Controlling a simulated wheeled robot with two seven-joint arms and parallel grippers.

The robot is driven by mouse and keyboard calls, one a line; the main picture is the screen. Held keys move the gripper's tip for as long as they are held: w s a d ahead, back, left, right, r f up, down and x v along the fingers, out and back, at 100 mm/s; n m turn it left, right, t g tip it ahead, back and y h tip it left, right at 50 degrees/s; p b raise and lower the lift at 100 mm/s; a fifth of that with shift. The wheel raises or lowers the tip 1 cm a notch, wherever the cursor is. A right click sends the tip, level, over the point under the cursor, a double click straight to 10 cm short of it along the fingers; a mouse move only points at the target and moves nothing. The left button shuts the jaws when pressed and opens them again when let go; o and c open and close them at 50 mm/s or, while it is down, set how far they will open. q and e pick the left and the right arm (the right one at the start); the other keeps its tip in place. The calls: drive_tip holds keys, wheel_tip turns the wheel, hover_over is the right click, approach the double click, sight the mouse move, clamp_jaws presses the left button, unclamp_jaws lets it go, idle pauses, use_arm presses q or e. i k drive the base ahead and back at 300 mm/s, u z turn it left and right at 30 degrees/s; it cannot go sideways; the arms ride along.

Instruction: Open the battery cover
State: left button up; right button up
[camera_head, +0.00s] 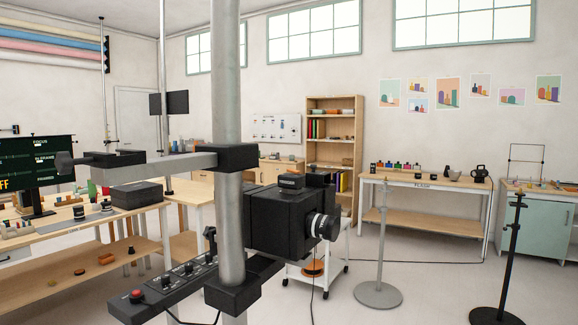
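A black box-shaped camera (272,222) is mounted beside a thick grey pole (226,90), its lens (324,226) facing right. A small dark block (291,182) sits on top of the camera. A black control panel (185,283) with several knobs and a red button (137,296) extends toward the lower left from the pole's lower clamp (233,287). I cannot make out which part is the battery cover; no open compartment shows. Neither of my grippers is in view.
A workbench (95,228) with a monitor (38,170) and a black case (137,194) stands at left. A grey horizontal bar (165,167) crosses before it. Stands with a round grey base (378,295) and black base (497,316) occupy the right floor. Floor between them is clear.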

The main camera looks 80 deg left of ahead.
sight(314, 178)
drive_tip(key=u, duration=0.75)
drive_tip(key=i, duration=2.4)
drive_tip(key=u, duration=4)
